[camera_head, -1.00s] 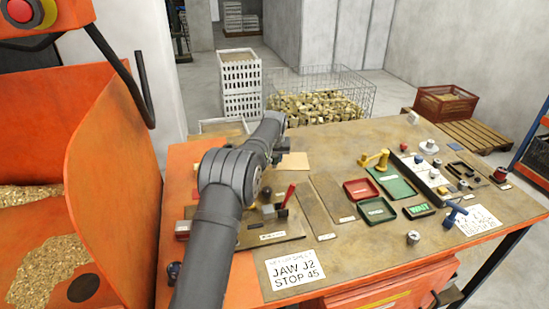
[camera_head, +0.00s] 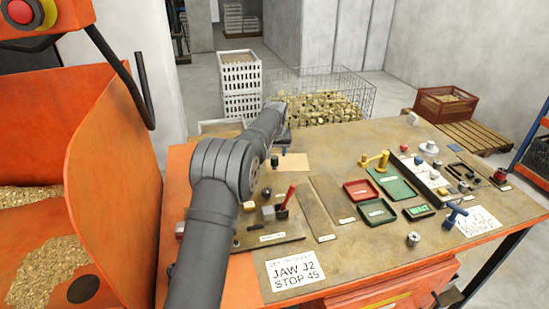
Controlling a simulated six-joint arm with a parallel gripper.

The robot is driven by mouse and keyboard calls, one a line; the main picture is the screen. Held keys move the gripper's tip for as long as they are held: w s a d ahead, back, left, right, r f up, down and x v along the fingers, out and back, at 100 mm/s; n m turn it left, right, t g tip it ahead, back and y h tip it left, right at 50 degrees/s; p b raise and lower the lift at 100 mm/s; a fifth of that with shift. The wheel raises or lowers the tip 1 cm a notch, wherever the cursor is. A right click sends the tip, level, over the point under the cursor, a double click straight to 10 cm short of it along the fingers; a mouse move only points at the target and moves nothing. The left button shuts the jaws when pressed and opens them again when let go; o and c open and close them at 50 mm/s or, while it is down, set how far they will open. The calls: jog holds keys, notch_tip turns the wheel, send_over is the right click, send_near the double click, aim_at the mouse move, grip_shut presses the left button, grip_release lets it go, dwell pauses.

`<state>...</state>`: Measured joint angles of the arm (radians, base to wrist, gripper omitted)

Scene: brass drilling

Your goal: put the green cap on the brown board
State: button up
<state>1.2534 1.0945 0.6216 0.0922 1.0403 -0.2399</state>
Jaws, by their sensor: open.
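I cannot make out a green cap in this view; my arm hides part of the table's left side. A flat brown board (camera_head: 333,198) lies on the table right of the arm, with a small label near its front end. My gripper (camera_head: 281,141) is at the far end of the arm, over the table's back left edge. It is open, but its fingers are small and partly hidden by the arm, and I see nothing held in it.
A fixture plate (camera_head: 284,232) with small blocks and a red lever (camera_head: 288,195) lies beside the arm. Red (camera_head: 361,191) and green (camera_head: 377,212) trays sit right of the board. A yellow tool (camera_head: 374,160) stands behind them.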

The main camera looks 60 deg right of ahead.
aim_at(274, 157)
jog(key=v, duration=0.7)
jog(key=shift+r, duration=0.1)
jog(key=x, duration=1.2)
jog(key=shift+r, duration=1.65)
jog(key=shift+a, duration=0.1)
jog(key=shift+f, duration=0.1)
